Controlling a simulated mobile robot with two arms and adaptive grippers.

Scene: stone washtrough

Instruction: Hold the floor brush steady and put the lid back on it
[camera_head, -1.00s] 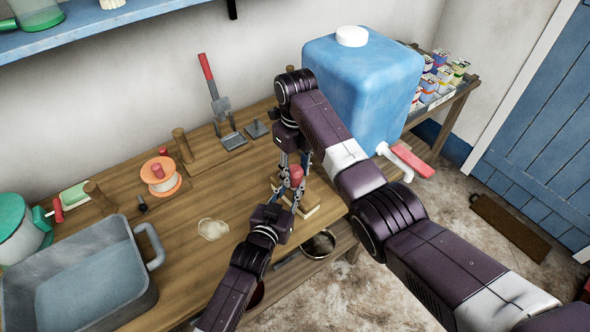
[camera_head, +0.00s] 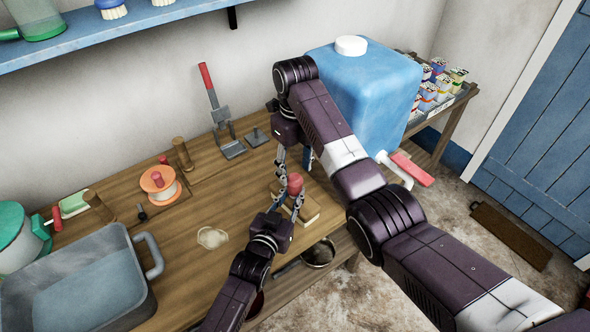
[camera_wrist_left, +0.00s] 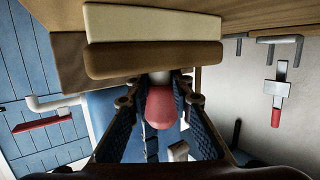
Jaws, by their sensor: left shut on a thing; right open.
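The floor brush stands on the wooden bench's front edge, with a pale wooden block (camera_head: 311,211) low down and a red rounded end (camera_head: 295,183) on top. In the left wrist view its brown and cream block (camera_wrist_left: 150,55) lies beyond the red end (camera_wrist_left: 162,105). My left gripper (camera_head: 287,203) is shut around the brush from the front, its fingers on either side of the red end in the wrist view (camera_wrist_left: 160,110). My right gripper (camera_head: 294,168) points down just above and behind the red end, open. I cannot make out a separate lid.
A blue water jug (camera_head: 365,95) with a tap stands right of my right arm. A grey basin (camera_head: 150,300), an orange spool (camera_head: 160,182) and a red-handled tool (camera_head: 222,115) are on the bench.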

